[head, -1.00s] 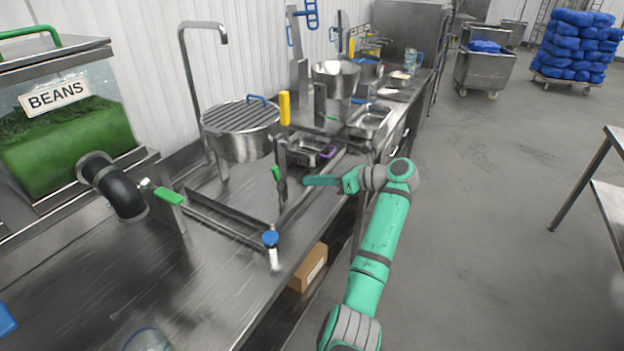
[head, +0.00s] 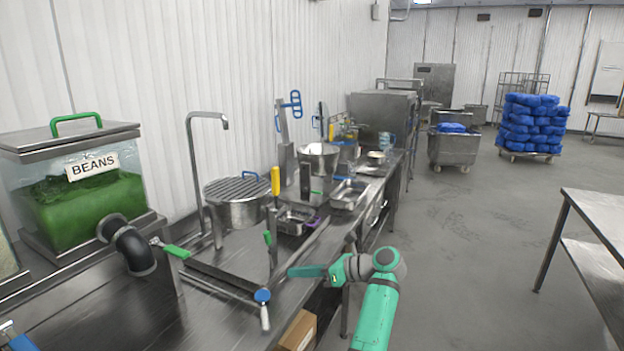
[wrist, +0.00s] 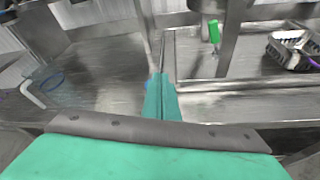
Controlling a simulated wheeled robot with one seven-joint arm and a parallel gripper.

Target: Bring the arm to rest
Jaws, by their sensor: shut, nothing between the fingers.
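My arm is green with grey joints and reaches up from the bottom of the head view. My gripper (head: 292,272) points left at the front edge of the steel counter (head: 95,318), near the blue-knobbed lever. Its green fingers are together, with nothing between them. In the wrist view the closed fingers (wrist: 161,98) point away over the counter, apart from the things on it.
The counter holds a lidded steel pot (head: 238,212), a steel pan (head: 297,220), a blue-knobbed lever (head: 263,310) and a beans tank (head: 85,200). A cardboard box (head: 298,332) sits below. A steel table (head: 600,215) stands right. The floor between is clear.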

